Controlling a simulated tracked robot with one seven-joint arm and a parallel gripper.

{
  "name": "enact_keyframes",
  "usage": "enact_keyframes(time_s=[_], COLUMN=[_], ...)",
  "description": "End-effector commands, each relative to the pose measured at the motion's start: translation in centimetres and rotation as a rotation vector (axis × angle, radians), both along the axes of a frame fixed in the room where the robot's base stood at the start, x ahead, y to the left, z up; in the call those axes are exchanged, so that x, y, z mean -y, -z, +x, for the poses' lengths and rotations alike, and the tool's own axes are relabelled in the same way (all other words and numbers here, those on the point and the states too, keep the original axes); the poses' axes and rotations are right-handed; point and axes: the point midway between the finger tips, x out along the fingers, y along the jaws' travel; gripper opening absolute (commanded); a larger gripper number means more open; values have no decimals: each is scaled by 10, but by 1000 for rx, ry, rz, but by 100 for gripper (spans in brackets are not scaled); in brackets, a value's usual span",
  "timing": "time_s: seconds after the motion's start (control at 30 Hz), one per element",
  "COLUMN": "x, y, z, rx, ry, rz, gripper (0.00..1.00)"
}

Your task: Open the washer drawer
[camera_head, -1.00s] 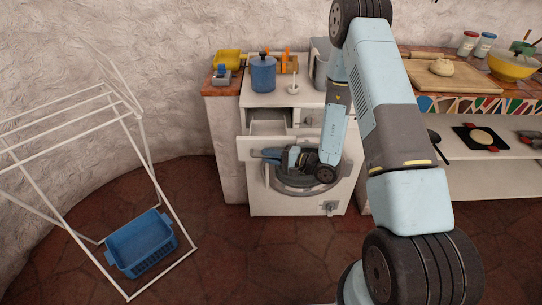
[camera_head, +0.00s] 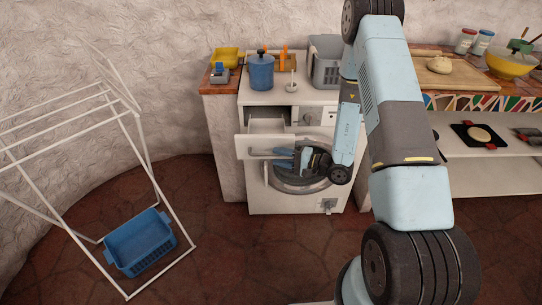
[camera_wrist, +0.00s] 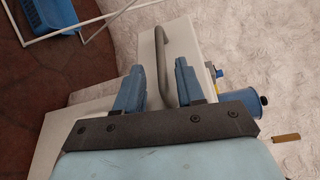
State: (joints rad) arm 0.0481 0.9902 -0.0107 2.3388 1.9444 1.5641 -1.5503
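The white washer (camera_head: 285,203) stands at the counter with its round door below. Its drawer (camera_head: 262,141) at the upper left is pulled out, and its hollow inside shows from above. The grey bar handle (camera_head: 256,152) is on the drawer front. My gripper (camera_head: 281,158) is in front of the drawer, to the right of the handle's visible end. In the wrist view, my gripper's two blue fingers (camera_wrist: 160,75) are spread wide, with the handle (camera_wrist: 164,55) showing between them and space on both sides. The gripper holds nothing.
A white drying rack (camera_head: 165,190) with a blue basket (camera_head: 140,245) stands at left. The floor between rack and washer is clear.

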Motion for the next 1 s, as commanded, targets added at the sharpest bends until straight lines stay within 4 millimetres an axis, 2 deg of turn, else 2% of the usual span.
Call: enact_keyframes(time_s=[0.2, 0.4, 0.6, 1.0], x=[41, 68, 80, 81], y=[-3, -5, -6, -6], z=[-18, -30, -36, -37], rx=[-2, -2, -3, -3], ry=[3, 1, 0, -2], rz=[0, 0, -1, -1], gripper=[38, 38, 38, 38])
